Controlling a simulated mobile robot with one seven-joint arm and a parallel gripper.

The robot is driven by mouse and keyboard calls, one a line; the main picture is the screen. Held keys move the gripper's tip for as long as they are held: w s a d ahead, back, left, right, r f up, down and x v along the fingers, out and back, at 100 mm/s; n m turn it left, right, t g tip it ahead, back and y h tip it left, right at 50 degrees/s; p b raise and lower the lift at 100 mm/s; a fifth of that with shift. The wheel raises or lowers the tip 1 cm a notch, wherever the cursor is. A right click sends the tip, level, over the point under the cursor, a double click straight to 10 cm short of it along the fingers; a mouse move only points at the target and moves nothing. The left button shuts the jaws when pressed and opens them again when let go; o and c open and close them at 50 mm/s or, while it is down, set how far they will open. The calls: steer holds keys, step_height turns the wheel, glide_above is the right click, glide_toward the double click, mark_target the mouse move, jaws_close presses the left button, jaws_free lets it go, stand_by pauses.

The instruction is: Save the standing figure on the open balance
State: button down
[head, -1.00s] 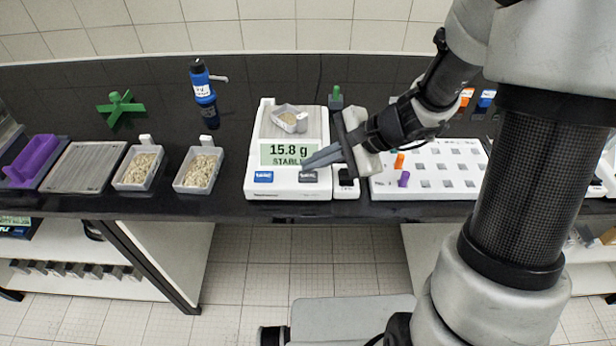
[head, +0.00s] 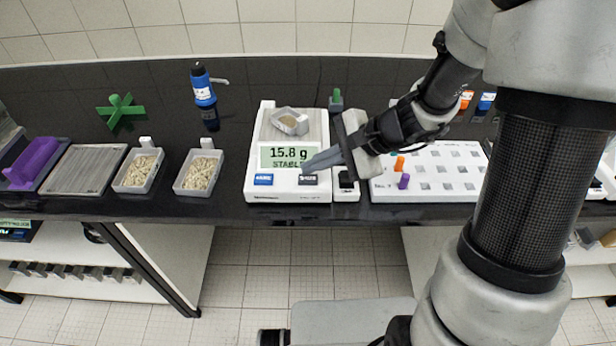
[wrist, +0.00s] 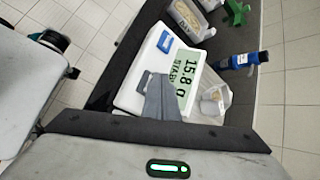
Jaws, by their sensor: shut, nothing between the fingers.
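The open balance (head: 254,150) is white and stands in the middle of the bench. Its display (head: 290,156) reads 15.8 g with STABLE below, and also shows in the wrist view (wrist: 188,75). A small tray with some grains (head: 290,121) sits on its pan. A blue button (head: 263,180) is at its front left and a dark button (head: 308,179) at its front right. My gripper (head: 306,165) is shut and empty, its tips just above the dark button, covering the display's lower right corner.
Two trays of grains (head: 200,171) (head: 139,170) stand left of the balance. A blue bottle (head: 203,88) and a green cross-shaped piece (head: 121,110) are behind them. A white rack (head: 440,182) with orange and purple pegs lies right. The front bench edge is close.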

mark_target(314, 180)
steer(key=shift+f, duration=0.15)
stand_by(0.7)
steer(key=shift+f+b, duration=0.3)
steer(key=shift+b, duration=0.25)
steer(key=shift+f+b, duration=0.45)
steer(key=shift+b, duration=0.1)
stand_by(0.4)
stand_by(0.3)
steer(key=shift+r+p, duration=0.6)
steer(key=shift+r, duration=0.3)
steer(key=shift+r, duration=0.1)
step_height(314, 180, up, 5)
steer(key=p, duration=0.3)
steer(key=shift+f+p, duration=0.2)
steer(key=shift+p, duration=0.15)
steer(key=shift+r, duration=0.1)
